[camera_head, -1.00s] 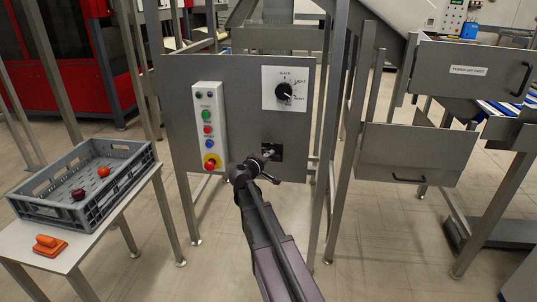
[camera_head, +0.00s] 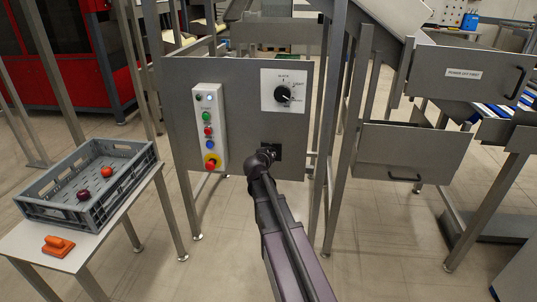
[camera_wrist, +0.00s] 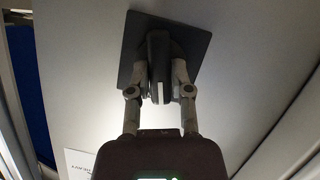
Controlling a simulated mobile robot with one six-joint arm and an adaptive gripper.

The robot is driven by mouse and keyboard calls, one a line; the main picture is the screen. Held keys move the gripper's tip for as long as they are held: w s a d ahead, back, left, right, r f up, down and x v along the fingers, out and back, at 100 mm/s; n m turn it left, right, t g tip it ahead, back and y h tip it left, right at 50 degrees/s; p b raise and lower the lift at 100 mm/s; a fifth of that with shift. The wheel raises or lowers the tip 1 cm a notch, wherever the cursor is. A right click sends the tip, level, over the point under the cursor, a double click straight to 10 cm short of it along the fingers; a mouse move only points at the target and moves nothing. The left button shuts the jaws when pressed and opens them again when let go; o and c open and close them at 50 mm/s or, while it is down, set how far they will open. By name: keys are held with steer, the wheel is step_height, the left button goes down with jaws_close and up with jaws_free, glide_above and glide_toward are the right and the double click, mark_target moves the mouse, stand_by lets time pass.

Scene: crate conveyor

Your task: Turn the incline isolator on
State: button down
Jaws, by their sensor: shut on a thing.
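The isolator is a dark square plate (camera_head: 277,151) low on the grey panel. In the wrist view its plate (camera_wrist: 193,45) looks tilted, with a black handle (camera_wrist: 157,52) standing out from it. My gripper (camera_wrist: 161,82) has one finger on each side of this handle and is shut on it. In the head view my gripper (camera_head: 266,155) covers much of the plate and hides the handle. Any on or off marking there cannot be read.
Above sits a black rotary knob (camera_head: 282,94) on a white plate. Left is a button box (camera_head: 209,126) with a red stop button. A frame post (camera_head: 331,150) stands close right.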

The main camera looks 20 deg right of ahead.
steer(key=shift+d+m+t+y, duration=0.1)
steer(key=shift+m+t+y, duration=0.2)
steer(key=shift+m+y, duration=0.6)
steer(key=c, duration=0.5)
jaws_free()
steer(key=shift+c, duration=0.2)
steer(key=shift+h, duration=0.3)
